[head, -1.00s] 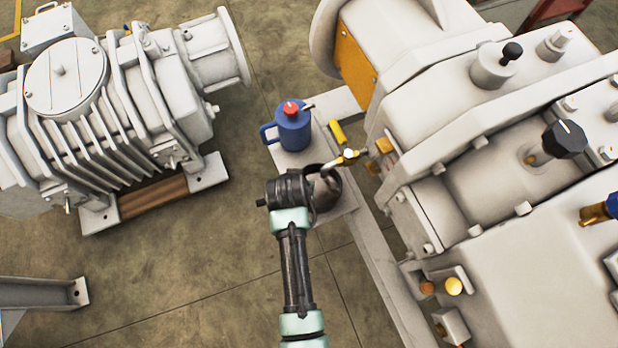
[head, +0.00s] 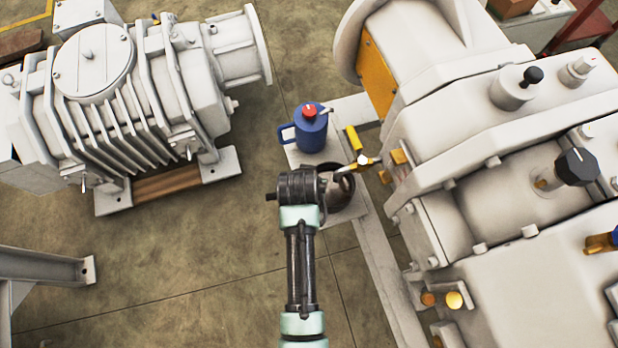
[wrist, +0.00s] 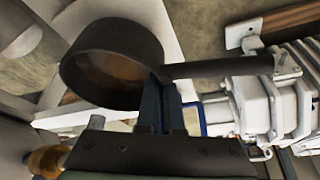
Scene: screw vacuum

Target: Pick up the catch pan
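The catch pan (wrist: 112,62) is a dark, round, open pan with a brownish inside and a straight dark handle (wrist: 225,68). In the head view the pan (head: 344,190) stands on the grey ledge under the brass valve spout, partly hidden by my wrist. My gripper (wrist: 166,86) has its two dark blue fingers close together, with the tips at the handle right by the pan's wall. I cannot tell whether they are clamped on the handle or only around it. In the head view the fingers are hidden.
A blue jug (head: 311,128) with a red cap stands on the ledge behind the pan. The brass valve (head: 362,159) projects over the pan from the large grey machine (head: 480,240) on the right. A ribbed pump (head: 120,100) stands at the left. Open floor (head: 190,250) lies between.

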